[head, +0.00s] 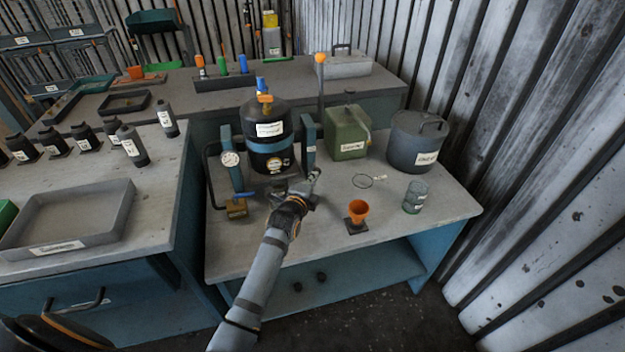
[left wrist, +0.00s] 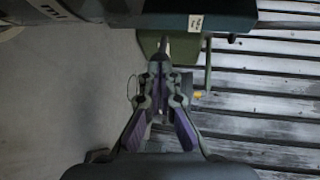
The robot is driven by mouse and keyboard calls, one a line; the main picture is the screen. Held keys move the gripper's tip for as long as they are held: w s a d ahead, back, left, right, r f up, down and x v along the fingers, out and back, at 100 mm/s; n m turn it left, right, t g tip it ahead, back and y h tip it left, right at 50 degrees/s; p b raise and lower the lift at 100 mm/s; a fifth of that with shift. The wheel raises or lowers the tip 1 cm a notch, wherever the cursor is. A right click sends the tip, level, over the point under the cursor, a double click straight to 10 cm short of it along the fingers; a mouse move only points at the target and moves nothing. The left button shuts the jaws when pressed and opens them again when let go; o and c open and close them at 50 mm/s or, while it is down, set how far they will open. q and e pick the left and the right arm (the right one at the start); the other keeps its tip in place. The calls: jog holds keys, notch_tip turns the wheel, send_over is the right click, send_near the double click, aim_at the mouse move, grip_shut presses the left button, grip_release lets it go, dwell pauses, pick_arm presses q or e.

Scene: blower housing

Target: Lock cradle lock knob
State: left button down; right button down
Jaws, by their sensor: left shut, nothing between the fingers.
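The cradle (head: 310,140) with blue uprights stands on the middle bench and holds a dark labelled vessel (head: 266,135). A round gauge (head: 230,159) and a brass block (head: 236,208) are on its left side. I cannot clearly make out the lock knob; it may be hidden by my gripper. My left gripper (head: 314,176) is shut and empty, close in front of the cradle's lower right. In the left wrist view its fingers (left wrist: 164,48) meet just below a dark teal part with a white label (left wrist: 196,21). Contact cannot be told. My right gripper is not in view.
Right of the cradle are a green can (head: 347,133), a grey lidded pot (head: 417,140), a wire loop (head: 366,180) and a glass jar (head: 415,197). An orange cup (head: 357,210) stands near the front edge. A grey tray (head: 62,222) lies on the left bench.

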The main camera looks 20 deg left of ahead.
aim_at(316, 168)
pick_arm(q)
jog(key=shift+w+a+r, duration=0.1)
jog(key=shift+w+a, duration=0.35)
jog(key=shift+w, duration=0.2)
jog(key=shift+w+a, duration=0.4)
jog(key=shift+w, duration=0.2)
